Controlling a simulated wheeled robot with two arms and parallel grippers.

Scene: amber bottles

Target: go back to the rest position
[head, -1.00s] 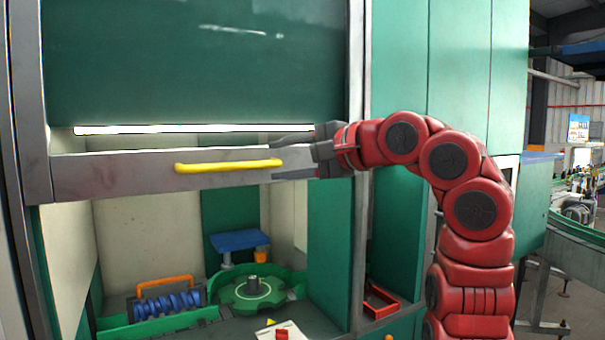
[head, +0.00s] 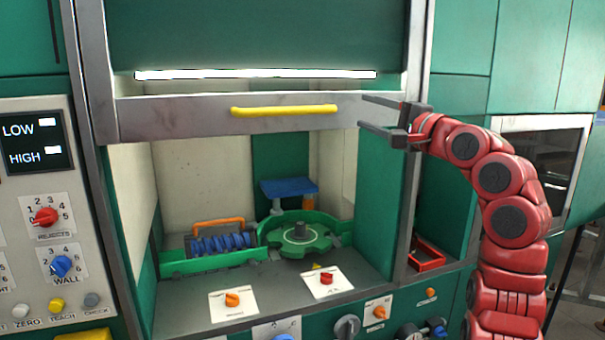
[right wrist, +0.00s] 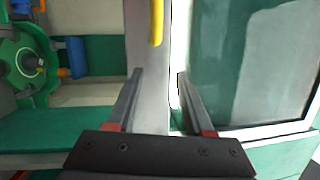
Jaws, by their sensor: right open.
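My right gripper (head: 368,112) is open and empty at the right part of the raised cabinet door's grey frame (head: 180,117). The yellow handle (head: 284,110) on that frame lies to the left of the fingertips, with a gap between them. In the right wrist view my two fingers (right wrist: 158,73) are apart, and the yellow handle (right wrist: 157,22) shows ahead of them, near the top. The red right arm bends down to the lower right. My left gripper is not in view.
Below the door, the opening holds a green star wheel (head: 300,238), a blue screw (head: 222,243) and a blue block (head: 289,187). A control panel (head: 38,215) stands at the left. A red tray (head: 427,255) is at the right.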

